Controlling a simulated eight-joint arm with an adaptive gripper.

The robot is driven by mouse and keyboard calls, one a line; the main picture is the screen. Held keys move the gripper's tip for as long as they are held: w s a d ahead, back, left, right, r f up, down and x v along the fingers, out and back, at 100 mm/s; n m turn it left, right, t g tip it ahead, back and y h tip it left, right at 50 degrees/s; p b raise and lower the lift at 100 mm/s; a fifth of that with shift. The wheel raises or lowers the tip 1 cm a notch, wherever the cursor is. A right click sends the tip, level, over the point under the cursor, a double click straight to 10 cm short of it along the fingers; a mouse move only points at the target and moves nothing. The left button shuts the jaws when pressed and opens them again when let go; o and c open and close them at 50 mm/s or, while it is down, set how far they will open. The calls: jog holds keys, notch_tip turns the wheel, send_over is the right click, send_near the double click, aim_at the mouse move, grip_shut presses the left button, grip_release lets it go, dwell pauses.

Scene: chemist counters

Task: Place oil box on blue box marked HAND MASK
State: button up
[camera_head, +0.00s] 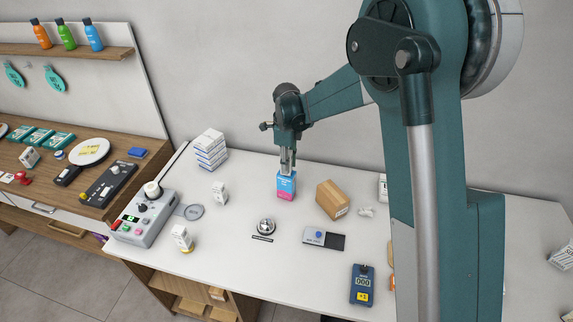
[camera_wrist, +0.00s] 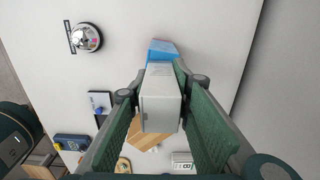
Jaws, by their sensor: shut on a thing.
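My gripper (camera_head: 287,164) is above the white counter, directly over an upright blue box with a pink lower part (camera_head: 287,183). In the wrist view my gripper (camera_wrist: 161,95) is shut on a pale grey-white box (camera_wrist: 160,103), which I take for the oil box; no label on it is readable. The blue box (camera_wrist: 162,47) shows just beyond the held box in that view. The held box is at or just above the blue box's top; I cannot tell whether they touch. The blue box's lettering is too small to read.
A cardboard box (camera_head: 331,201) stands close at the right. A bell (camera_head: 265,227) and a small tray (camera_head: 323,238) are in front. The counter around the blue box is mostly clear.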

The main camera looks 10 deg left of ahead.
jog(key=shift+f, duration=0.15)
jog(key=o, duration=0.9)
jog(key=shift+r, duration=0.25)
notch_tip(320, 180, up, 12)
jog(key=shift+f+b, duration=0.1)
jog(key=shift+b, duration=0.2)
dwell(0.4)
